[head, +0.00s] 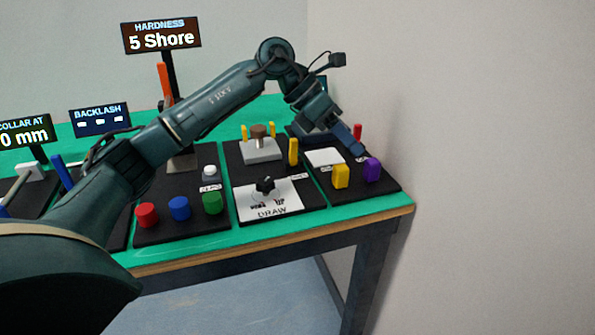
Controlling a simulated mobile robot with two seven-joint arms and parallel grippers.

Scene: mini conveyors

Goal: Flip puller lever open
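My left gripper (357,151) reaches over the far-right black station (345,192), pointing down to the right. Its fingers look close together, but I cannot tell whether they are open or shut. A red upright piece (358,130) shows just behind the fingers. A white block (325,157) lies to their left. A yellow block (341,176) and a purple block (372,169) stand in front. No readable label marks the puller lever; the red piece and a yellow upright bar (293,151) look lever-like. My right gripper is out of view.
The DRAW panel (283,203) has a black knob (264,186). Behind it, a grey block (262,151) bears a brown cylinder. Red, blue and green buttons (179,208) are farther left. A wall (460,150) rises right of the green table (390,206).

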